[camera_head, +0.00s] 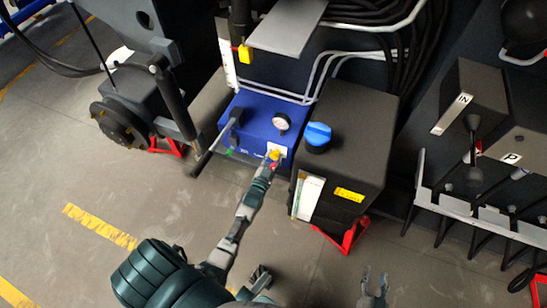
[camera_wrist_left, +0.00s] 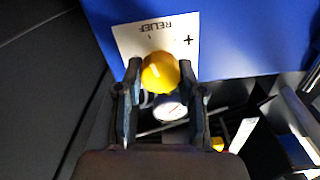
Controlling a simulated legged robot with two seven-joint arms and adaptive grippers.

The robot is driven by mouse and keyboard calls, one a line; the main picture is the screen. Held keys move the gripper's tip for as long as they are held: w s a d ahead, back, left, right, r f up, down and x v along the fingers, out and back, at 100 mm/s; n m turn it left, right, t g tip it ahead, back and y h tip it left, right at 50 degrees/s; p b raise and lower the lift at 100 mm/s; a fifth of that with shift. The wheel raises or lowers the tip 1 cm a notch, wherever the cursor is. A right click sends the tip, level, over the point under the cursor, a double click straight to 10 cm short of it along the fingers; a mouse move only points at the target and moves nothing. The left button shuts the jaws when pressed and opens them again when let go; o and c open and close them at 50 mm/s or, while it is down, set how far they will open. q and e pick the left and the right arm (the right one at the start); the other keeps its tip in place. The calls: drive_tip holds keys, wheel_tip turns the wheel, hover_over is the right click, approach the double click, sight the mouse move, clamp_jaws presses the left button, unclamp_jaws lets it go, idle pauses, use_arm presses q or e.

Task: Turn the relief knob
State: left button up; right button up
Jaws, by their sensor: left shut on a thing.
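The yellow relief knob (camera_head: 275,154) sits on the front of the blue box (camera_head: 257,117), beside a white label. In the left wrist view the knob (camera_wrist_left: 160,72) shows a pale indicator mark and stands in front of the white plate (camera_wrist_left: 133,38) reading RELIEF with a plus sign. My left gripper (camera_head: 271,163) is at the knob. In the left wrist view its two fingers (camera_wrist_left: 160,95) lie on either side of the knob, shut on it. My right gripper (camera_head: 374,285) is low in the head view, away from the box, with its fingers apart and empty.
A round gauge (camera_head: 281,121) and a dark lever (camera_head: 229,124) are on the blue box. A black tank (camera_head: 345,140) with a blue cap (camera_head: 318,135) stands close on the right. A wheel hub (camera_head: 118,122) is at left. Open floor (camera_head: 180,195) lies in front.

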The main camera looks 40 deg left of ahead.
use_arm(q)
drive_tip(key=shift+s+f, duration=0.2)
drive_tip(key=shift+f, duration=0.4)
drive_tip(key=o, duration=0.9)
drive_tip(key=shift+o, duration=1.2)
drive_tip(key=shift+w+r, duration=0.15)
drive_tip(key=shift+r, duration=0.05)
drive_tip(key=v, duration=1.2)
drive_tip(key=shift+a+f, duration=0.1)
